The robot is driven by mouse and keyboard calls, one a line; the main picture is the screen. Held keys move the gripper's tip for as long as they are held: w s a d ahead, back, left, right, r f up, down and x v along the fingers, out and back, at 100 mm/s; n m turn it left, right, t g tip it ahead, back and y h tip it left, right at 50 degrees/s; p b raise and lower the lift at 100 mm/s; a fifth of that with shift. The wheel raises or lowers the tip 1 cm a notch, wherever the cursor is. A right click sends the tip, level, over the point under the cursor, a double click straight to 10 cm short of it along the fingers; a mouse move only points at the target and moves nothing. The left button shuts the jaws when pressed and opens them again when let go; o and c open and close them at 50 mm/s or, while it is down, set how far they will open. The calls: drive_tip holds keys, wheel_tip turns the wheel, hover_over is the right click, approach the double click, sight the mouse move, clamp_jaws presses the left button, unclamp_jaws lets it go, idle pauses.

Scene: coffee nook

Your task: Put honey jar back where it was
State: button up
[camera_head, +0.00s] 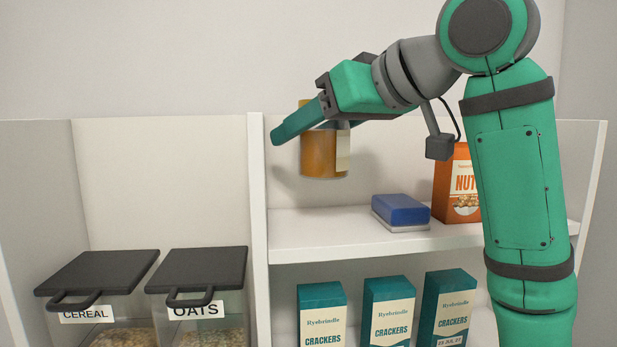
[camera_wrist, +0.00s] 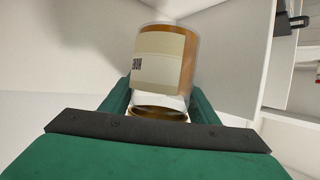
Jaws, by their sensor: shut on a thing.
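The honey jar (camera_head: 320,155) is amber with a pale label and hangs in the air above the left part of the upper shelf. It also shows in the wrist view (camera_wrist: 160,60), with its label only partly readable. My gripper (camera_head: 298,124) is shut on the jar near its top, with a green finger on each side in the wrist view (camera_wrist: 158,100). The jar is clear of the shelf board (camera_head: 320,230); the left part of that board is bare.
A blue-topped box (camera_head: 401,210) and an orange nuts box (camera_head: 458,185) stand further right on the upper shelf. Several teal cracker boxes (camera_head: 388,310) stand below. A divider (camera_head: 257,190) separates the cereal bin (camera_head: 97,272) and oats bin (camera_head: 197,270) on the left.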

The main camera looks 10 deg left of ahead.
sight(342, 164)
drive_tip(key=shift+s+d+f, duration=0.1)
drive_tip(key=shift+s+f, duration=0.05)
drive_tip(key=shift+f, duration=0.6)
drive_tip(key=shift+s+f, duration=0.15)
drive_tip(key=shift+f, duration=0.6)
wheel_tip(342, 164, down, 4)
drive_tip(key=shift+w+r, duration=0.1)
drive_tip(key=shift+r, duration=0.1)
drive_tip(key=shift+w+f, duration=0.15)
drive_tip(key=shift+f, duration=0.15)
drive_tip(key=o, duration=1.1)
drive_tip(key=shift+o, duration=0.2)
drive_tip(key=shift+r, duration=0.2)
drive_tip(key=v, duration=1.1)
drive_tip(key=shift+d+r, duration=0.15)
drive_tip(key=shift+d, duration=0.2)
